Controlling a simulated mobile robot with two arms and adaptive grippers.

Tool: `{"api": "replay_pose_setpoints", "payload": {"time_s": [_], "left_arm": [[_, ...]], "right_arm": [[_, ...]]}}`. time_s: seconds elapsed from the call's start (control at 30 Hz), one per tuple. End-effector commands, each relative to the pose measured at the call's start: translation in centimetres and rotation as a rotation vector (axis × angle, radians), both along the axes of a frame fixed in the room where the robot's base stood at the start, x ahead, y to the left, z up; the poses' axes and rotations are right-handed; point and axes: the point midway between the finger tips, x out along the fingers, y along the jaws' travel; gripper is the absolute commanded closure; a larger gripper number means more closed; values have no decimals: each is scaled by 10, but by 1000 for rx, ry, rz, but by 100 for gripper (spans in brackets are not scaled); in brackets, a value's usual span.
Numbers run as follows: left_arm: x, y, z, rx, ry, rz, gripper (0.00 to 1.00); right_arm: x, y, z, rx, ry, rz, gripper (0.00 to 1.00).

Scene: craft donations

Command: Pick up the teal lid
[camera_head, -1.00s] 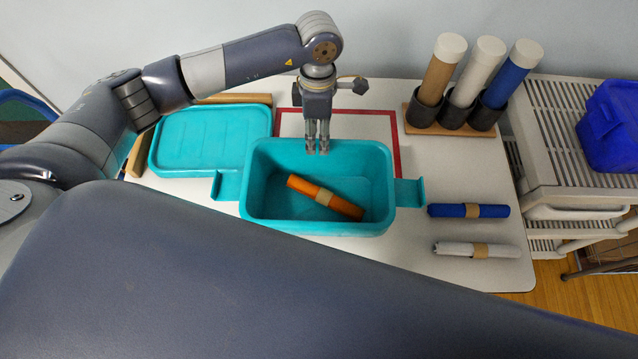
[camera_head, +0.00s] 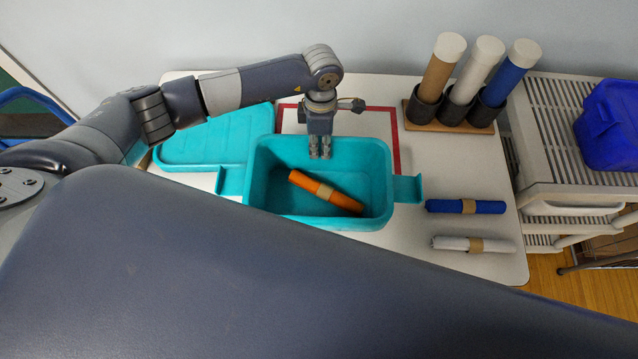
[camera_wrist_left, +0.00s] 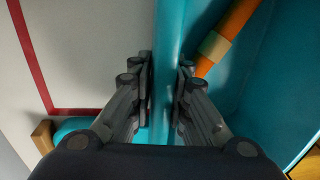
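The teal lid (camera_head: 205,138) lies flat on the table, left of the open teal bin (camera_head: 382,180); its near left part is hidden behind my arm. My left gripper (camera_head: 320,157) is at the bin's far wall, to the right of the lid and apart from it. In the left wrist view, its fingers (camera_wrist_left: 165,85) stand on either side of the bin's teal rim (camera_wrist_left: 168,30), close against it, and look shut on it. An orange roll with a tan band (camera_head: 325,190) lies inside the bin. My right gripper is not in view.
A red outline (camera_head: 396,130) marks the table behind the bin. A blue roll (camera_head: 445,206) and a white roll (camera_head: 450,243) lie to the right. A rack of upright tubes (camera_head: 450,122) stands at the back right. A cart with a blue container (camera_head: 610,130) stands beyond.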

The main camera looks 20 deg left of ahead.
Motion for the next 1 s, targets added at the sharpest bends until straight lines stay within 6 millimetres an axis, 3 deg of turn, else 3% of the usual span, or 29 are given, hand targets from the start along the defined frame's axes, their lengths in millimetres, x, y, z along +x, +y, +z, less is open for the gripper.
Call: {"api": "replay_pose_setpoints", "payload": {"time_s": [0.47, 0.87, 1.0], "left_arm": [[1, 0, 4, -1, -1, 0, 100], [1, 0, 35, -1, -4, -2, 100], [-7, -15, 36, -2, -1, -4, 100]], "right_arm": [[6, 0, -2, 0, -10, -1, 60], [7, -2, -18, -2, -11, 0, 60], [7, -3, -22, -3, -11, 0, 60]]}}
